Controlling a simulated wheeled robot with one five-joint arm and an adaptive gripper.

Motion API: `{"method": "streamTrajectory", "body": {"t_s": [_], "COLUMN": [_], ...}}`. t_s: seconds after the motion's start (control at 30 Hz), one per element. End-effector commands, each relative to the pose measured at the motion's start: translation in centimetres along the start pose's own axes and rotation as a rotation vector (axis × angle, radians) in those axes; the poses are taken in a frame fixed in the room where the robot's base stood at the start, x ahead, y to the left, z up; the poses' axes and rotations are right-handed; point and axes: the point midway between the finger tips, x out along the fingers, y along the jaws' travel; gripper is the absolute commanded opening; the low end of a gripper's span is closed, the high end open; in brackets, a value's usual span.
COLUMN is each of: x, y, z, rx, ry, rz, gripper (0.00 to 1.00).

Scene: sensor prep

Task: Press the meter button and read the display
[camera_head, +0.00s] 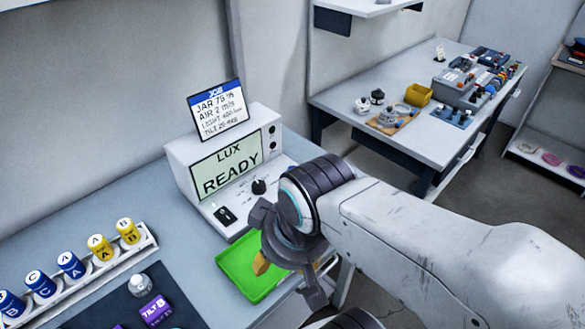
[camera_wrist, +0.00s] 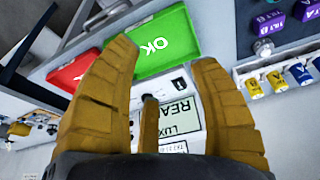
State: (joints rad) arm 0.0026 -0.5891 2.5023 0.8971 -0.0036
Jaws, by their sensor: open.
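The white meter (camera_head: 180,150) stands on the grey bench, and its display (camera_head: 226,167) reads "LUX READY". A black round knob (camera_head: 258,187) and a small black switch plate with a white mark (camera_head: 224,215) sit on its front ledge. In the wrist view the display (camera_wrist: 185,115) shows between my fingers, partly hidden. I cannot tell for certain which control is the button. My gripper (camera_head: 275,262) is open and empty, in front of the meter and above the green tray. Its yellow fingers (camera_wrist: 170,70) are spread wide in the wrist view.
The green tray (camera_head: 235,270) marked OK (camera_wrist: 165,35) lies beside a red tray (camera_wrist: 68,75). A rack (camera_head: 150,240) of blue and yellow jars stands at left. A card (camera_head: 217,108) on the meter lists jar, air, light and tilt. A second bench (camera_head: 400,135) is behind.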

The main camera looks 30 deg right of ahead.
Motion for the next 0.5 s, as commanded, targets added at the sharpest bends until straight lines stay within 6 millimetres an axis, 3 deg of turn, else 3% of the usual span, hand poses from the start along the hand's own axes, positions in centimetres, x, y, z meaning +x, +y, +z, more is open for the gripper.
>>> {"method": "streamTrajectory", "body": {"t_s": [0.5], "x": [0.00], "y": [0.00], "z": [0.00], "rx": [0.000], "ry": [0.000], "rz": [0.000], "gripper": [0.08]}}
